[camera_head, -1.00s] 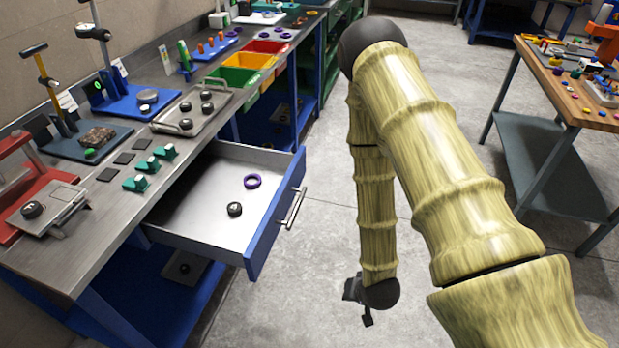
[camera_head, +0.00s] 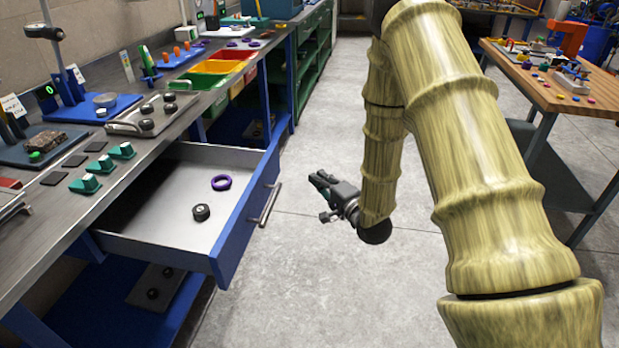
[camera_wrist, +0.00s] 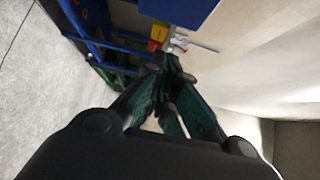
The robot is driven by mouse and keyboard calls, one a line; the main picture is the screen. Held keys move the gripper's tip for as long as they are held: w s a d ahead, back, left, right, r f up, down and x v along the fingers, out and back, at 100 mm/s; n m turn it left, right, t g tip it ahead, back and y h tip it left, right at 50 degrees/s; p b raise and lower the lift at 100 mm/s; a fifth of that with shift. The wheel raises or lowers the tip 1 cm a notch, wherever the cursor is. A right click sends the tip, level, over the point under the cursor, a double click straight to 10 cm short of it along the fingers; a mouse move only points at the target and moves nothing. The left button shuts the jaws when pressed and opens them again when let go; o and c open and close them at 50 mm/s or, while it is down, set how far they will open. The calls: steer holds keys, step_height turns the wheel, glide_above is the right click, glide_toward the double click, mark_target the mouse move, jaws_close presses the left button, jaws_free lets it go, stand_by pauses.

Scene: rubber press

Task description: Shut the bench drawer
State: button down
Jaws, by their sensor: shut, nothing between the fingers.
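The bench drawer (camera_head: 236,228) stands pulled out from the bench, with a blue front and a grey metal tray. Its bar handle (camera_head: 269,204) faces the aisle. A purple ring (camera_head: 221,182) and a small black round part (camera_head: 201,212) lie inside it. My gripper (camera_head: 318,183) is to the right of the handle in the head view, apart from it, over the aisle floor and pointing toward the drawer. Its fingers also show in the wrist view (camera_wrist: 170,72); they are shut and empty.
The metal-topped bench (camera_head: 40,232) carries green blocks (camera_head: 88,183), a tray of black parts (camera_head: 150,115) and coloured bins (camera_head: 226,68). A wooden table (camera_head: 560,92) stands at the right. The grey aisle floor (camera_head: 310,285) between them is clear.

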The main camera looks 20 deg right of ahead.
steer(key=w+a, duration=0.5)
steer(key=w, duration=0.5)
steer(key=shift+w+p, duration=0.35)
steer(key=shift+w, duration=0.05)
steer(key=shift+a, duration=0.1)
